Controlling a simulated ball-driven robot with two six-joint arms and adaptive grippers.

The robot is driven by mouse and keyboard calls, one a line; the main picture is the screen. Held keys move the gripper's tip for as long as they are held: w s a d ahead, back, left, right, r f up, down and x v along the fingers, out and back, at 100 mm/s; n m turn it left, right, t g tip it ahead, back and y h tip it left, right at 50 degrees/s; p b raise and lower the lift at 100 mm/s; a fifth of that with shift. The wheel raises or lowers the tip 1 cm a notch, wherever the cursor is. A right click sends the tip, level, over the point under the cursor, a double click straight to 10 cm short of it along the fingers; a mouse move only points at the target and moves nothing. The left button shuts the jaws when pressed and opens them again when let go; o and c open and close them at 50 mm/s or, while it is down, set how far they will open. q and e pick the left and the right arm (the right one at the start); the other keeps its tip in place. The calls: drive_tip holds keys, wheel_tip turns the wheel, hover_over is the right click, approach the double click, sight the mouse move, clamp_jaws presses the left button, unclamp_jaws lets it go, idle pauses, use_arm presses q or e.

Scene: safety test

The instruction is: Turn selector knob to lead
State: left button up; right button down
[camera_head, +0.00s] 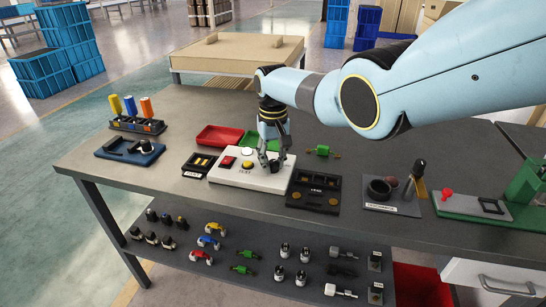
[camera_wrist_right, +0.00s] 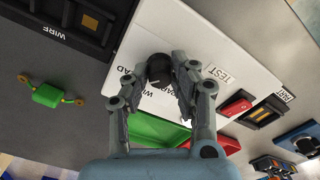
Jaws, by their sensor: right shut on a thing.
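A white test panel (camera_head: 232,178) lies on the grey workbench and also shows in the right wrist view (camera_wrist_right: 215,55). It carries a black round selector knob (camera_wrist_right: 158,70) with a pale pointer mark on its lower side. My right gripper (camera_head: 274,162) stands over the panel's right part, fingers pointing down. In the wrist view its two fingers are shut on the knob, one on each side. Lettering beside the knob is partly covered by the fingers; "AD" shows at the left. My left gripper is not in view.
A black fixture (camera_head: 315,190) sits close on the right. Red (camera_head: 218,134) and green (camera_head: 250,139) trays lie behind. A green component (camera_head: 321,151) lies further right.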

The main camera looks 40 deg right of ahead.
sight(273, 161)
drive_tip(key=shift+m, duration=1.7)
drive_tip(key=shift+p, duration=0.3)
drive_tip(key=c, duration=1.1)
unclamp_jaws()
drive_tip(key=shift+r, duration=0.6)
wheel_tip(273, 161, up, 11)
